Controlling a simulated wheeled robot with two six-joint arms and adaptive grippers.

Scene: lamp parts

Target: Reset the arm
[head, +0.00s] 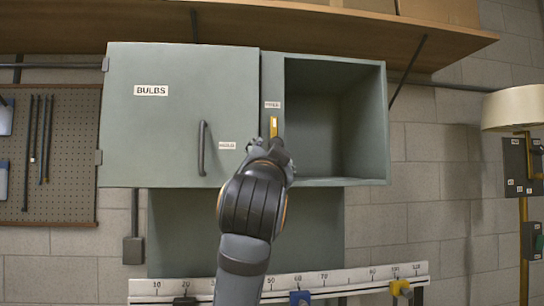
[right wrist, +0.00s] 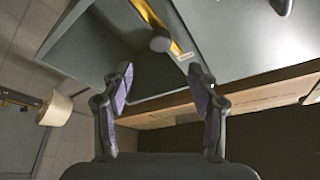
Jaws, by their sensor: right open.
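My right arm rises from the bottom middle of the head view. Its gripper (head: 271,150) is in front of the strip between the cabinet's closed door and its open compartment. In the right wrist view the gripper (right wrist: 162,75) has its two purple-padded fingers spread, with nothing between them. Just beyond the fingertips is a grey round knob (right wrist: 160,40) on a yellow strip (right wrist: 181,48). The yellow strip also shows above the gripper in the head view (head: 273,126). I cannot tell whether the fingers touch anything. My left gripper is in neither view.
The grey-green cabinet has a closed door (head: 150,130) marked BULBS, with a dark handle (head: 202,148). Its right compartment (head: 325,125) is open and looks empty. A wooden shelf (head: 300,30) overhangs it. A numbered rail (head: 335,283) lies below. A lamp (head: 515,108) stands right.

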